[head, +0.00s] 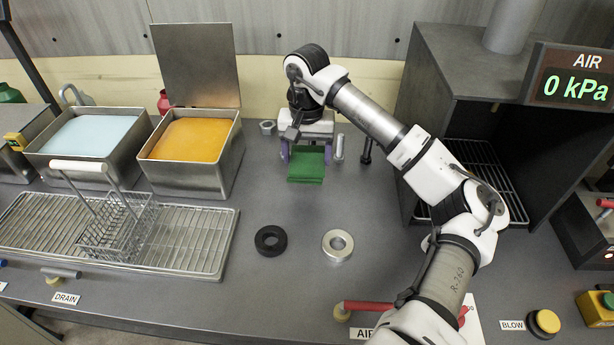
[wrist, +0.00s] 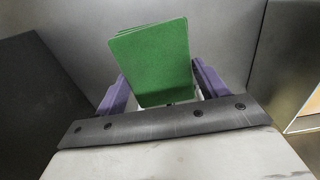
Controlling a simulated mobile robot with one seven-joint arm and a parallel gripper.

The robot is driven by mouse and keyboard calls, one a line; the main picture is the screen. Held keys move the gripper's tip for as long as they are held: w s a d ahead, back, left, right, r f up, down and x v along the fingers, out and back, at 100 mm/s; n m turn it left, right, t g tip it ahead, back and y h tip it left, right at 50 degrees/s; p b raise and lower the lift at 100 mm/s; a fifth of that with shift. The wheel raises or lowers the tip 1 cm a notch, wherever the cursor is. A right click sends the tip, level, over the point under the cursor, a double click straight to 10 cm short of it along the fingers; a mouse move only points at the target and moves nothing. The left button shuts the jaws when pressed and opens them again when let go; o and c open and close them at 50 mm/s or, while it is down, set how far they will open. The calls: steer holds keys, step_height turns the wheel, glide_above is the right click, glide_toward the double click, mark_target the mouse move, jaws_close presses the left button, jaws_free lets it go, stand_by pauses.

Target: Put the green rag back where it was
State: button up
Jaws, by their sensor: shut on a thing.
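The green rag (head: 307,166) is a flat, folded stack at the back middle of the bench in the head view. In the wrist view the rag (wrist: 150,60) stands out between the two purple fingers. My gripper (head: 306,152) is over the back of the bench, pointing down, and is shut on the rag. It also shows in the wrist view (wrist: 162,90). I cannot tell whether the rag touches the bench top.
A metal box with orange liquid (head: 190,140) and one with pale blue liquid (head: 90,136) stand at left, behind a wire basket (head: 115,225) on a drain rack (head: 190,245). A black ring (head: 270,240) and a silver ring (head: 338,245) lie in front. A dark cabinet (head: 455,80) stands right.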

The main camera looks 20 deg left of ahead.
mark_target(307, 158)
step_height(307, 158, down, 8)
steer(key=shift+r+p, duration=0.1)
steer(key=shift+p, duration=0.5)
steer(key=shift+f, duration=0.3)
steer(key=shift+f, duration=0.2)
steer(key=o, duration=0.9)
steer(key=shift+r, duration=0.1)
step_height(307, 158, up, 12)
steer(key=b, duration=0.2)
steer(key=shift+r+b, duration=0.15)
steer(key=shift+b, duration=0.15)
